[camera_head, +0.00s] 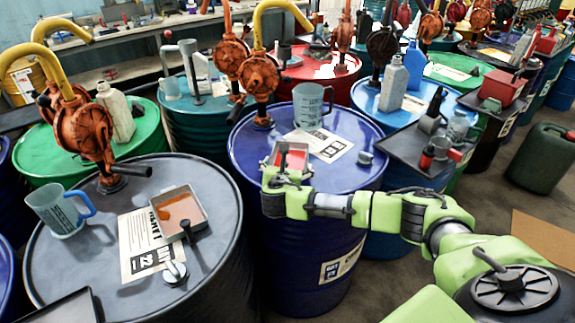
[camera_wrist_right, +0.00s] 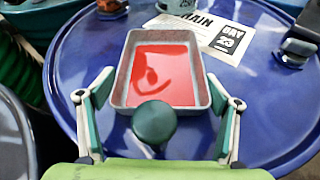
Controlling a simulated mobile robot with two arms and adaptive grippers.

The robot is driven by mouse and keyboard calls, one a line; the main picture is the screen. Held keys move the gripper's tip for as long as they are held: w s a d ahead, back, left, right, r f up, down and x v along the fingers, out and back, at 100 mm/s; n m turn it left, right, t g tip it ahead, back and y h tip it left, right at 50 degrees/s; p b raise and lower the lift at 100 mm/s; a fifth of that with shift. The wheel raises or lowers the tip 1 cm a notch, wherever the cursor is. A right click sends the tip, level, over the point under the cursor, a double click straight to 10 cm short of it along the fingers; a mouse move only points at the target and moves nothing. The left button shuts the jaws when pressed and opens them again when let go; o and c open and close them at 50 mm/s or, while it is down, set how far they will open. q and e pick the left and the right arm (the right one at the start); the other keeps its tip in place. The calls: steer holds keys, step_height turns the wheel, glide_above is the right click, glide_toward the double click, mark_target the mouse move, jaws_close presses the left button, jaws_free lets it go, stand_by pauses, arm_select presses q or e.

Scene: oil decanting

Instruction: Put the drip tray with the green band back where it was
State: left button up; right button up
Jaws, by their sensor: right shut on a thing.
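A grey rectangular drip tray (camera_wrist_right: 128,68) with red liquid and a dark green rounded handle end (camera_wrist_right: 155,122) is in my right gripper (camera_wrist_right: 158,92). Another tray (camera_head: 199,202) with orange liquid and a black handle sits on the grey drum (camera_head: 60,270).
The blue drum's lid holds a pump (camera_head: 260,75), a jug (camera_head: 310,105), a label sheet (camera_head: 318,143) and a small fitting (camera_head: 366,157). Clear lid shows around the tray. The grey drum also holds a jug (camera_head: 60,210) and a label (camera_head: 140,245). Other drums crowd behind.

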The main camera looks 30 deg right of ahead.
steer(key=o, duration=1.4)
steer(key=shift+s+a, duration=0.1)
steer(key=v, duration=1.2)
steer(key=shift+r, duration=0.1)
